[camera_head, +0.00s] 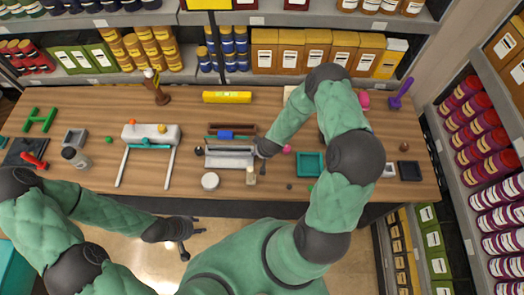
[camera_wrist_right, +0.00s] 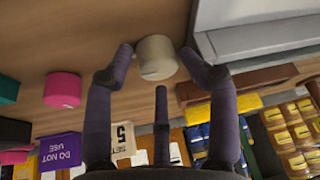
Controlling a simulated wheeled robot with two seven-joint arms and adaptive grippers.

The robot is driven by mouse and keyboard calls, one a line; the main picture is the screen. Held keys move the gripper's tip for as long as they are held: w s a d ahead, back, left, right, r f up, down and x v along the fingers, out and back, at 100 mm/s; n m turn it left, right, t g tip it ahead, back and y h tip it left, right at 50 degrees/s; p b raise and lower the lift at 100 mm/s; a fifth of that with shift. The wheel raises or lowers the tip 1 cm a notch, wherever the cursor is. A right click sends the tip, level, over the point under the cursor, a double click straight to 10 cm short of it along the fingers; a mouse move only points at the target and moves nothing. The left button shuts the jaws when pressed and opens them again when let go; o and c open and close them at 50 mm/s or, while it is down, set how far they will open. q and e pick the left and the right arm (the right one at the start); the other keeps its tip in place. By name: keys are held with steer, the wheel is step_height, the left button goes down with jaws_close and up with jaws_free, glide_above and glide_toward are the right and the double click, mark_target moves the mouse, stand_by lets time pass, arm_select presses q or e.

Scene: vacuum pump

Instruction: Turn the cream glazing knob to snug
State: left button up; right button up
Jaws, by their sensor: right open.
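The cream glazing knob (camera_wrist_right: 155,57) is a short pale cylinder on the wooden surface, between the fingertips of my right gripper (camera_wrist_right: 157,68) in the right wrist view. The fingers are open around it, and I cannot tell whether any finger touches it. In the head view the knob (camera_head: 251,176) stands just right of a grey-white block (camera_head: 230,158), with my right gripper (camera_head: 262,153) just behind it and partly hidden by the wrist. My left gripper (camera_head: 186,238) is open and empty, in front of the table's front edge.
The grey-white block (camera_wrist_right: 260,32) is close to the right fingers. A pink cylinder (camera_wrist_right: 62,90) and a purple "DO NOT USE" block (camera_wrist_right: 60,150) stand to the left. The wooden table (camera_head: 100,205) holds a white stand (camera_head: 150,134) and a teal tray (camera_head: 309,164). Stocked shelves line the back and right.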

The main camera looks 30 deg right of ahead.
steer(key=shift+w+r, duration=0.15)
steer(key=v, duration=0.7)
steer(key=shift+s+r, duration=0.3)
steer(key=shift+r, duration=0.05)
steer(key=shift+s+f, duration=0.1)
